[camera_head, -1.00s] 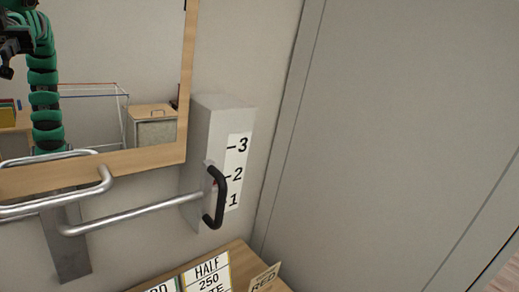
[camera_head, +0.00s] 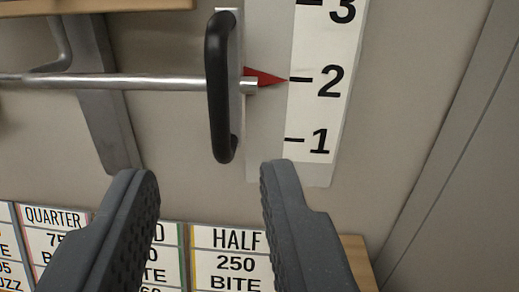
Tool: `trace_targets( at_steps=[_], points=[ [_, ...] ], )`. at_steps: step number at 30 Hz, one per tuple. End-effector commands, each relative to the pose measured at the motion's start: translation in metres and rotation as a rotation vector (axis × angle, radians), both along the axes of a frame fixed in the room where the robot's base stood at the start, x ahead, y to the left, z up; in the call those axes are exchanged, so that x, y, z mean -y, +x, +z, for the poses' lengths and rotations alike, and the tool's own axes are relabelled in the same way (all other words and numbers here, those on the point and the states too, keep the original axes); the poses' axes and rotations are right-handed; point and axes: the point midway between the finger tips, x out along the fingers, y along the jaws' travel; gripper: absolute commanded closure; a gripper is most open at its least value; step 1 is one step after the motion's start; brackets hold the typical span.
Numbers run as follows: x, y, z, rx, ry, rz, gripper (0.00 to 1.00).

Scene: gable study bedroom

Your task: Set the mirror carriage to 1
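The mirror carriage has a black handle (camera_head: 219,88) and a silver rod (camera_head: 120,82) running left from it. Its red pointer (camera_head: 264,77) points at the 2 mark on the white scale (camera_head: 318,110), which reads 3, 2, 1 from top to bottom. My gripper (camera_head: 205,172) is open and empty, its two dark fingers apart. In the picture the fingertips lie just below the handle's lower end, one to each side of it. The handle is not between the fingers. The mirror's wooden frame shows only as a lower edge (camera_head: 90,5) at the top left.
Below, several labelled cards, including HALF (camera_head: 226,262) and QUARTER (camera_head: 52,225), stand along a wooden surface (camera_head: 357,258). A grey panel (camera_head: 455,200) is at the right. Bare wall lies between the scale and the panel.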

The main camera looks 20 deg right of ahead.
Motion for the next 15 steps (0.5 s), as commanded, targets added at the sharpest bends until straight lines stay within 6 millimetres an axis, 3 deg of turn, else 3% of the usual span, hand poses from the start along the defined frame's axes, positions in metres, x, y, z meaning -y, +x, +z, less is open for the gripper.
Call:
trace_targets(
  at_steps=[3, 7, 15],
  points=[
    [0.001, -0.006, -0.003, 0.015, 0.023, 0.012, 0.67],
    [0.002, 0.002, -0.005, 0.017, 0.025, 0.015, 0.67],
    [0.009, 0.047, -0.003, 0.016, 0.022, 0.015, 0.67]
  ],
)
